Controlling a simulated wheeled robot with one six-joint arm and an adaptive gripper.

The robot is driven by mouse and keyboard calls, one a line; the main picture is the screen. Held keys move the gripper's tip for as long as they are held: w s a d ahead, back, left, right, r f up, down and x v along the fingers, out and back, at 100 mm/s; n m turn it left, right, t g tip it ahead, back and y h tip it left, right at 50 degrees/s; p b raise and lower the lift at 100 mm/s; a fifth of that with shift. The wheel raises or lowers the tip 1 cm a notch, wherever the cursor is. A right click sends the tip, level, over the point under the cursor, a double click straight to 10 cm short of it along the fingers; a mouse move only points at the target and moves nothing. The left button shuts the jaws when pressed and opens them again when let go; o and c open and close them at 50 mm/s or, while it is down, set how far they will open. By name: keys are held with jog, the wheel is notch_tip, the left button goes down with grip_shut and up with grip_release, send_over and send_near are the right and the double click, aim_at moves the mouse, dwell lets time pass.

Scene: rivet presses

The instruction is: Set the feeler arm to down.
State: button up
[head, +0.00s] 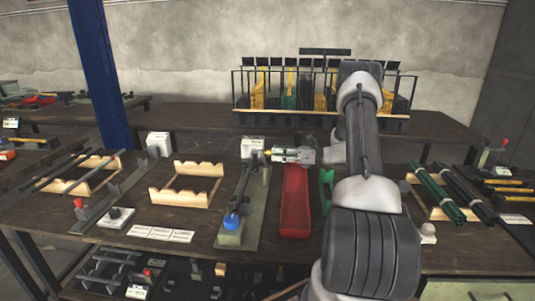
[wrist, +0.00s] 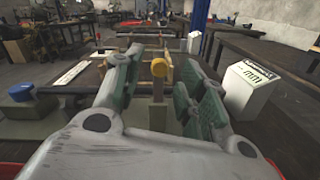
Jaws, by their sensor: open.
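The green-grey press fixture (head: 240,200) lies on the bench, with a blue knob (head: 232,221) at its near end. A yellow-tipped part (head: 267,153), which looks like the feeler arm, is at its far end. In the wrist view its round yellow end (wrist: 158,68) sits between my finger pads, over an upright post (wrist: 158,90). My gripper (head: 274,154) reaches in from the right and is open around the yellow end. I see gaps on both sides and cannot tell whether either pad touches. The arm's tilt is unclear because my fingers hide part of it.
A red tray (head: 295,203) lies right of the fixture, under my gripper. A white label block (head: 252,146) stands just behind it. Wooden cradles (head: 187,184) are to the left. Dark green rods (head: 432,190) lie to the right, beyond my arm.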

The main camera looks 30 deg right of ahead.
aim_at(269, 152)
jog(key=shift+x, duration=1.95)
grip_shut()
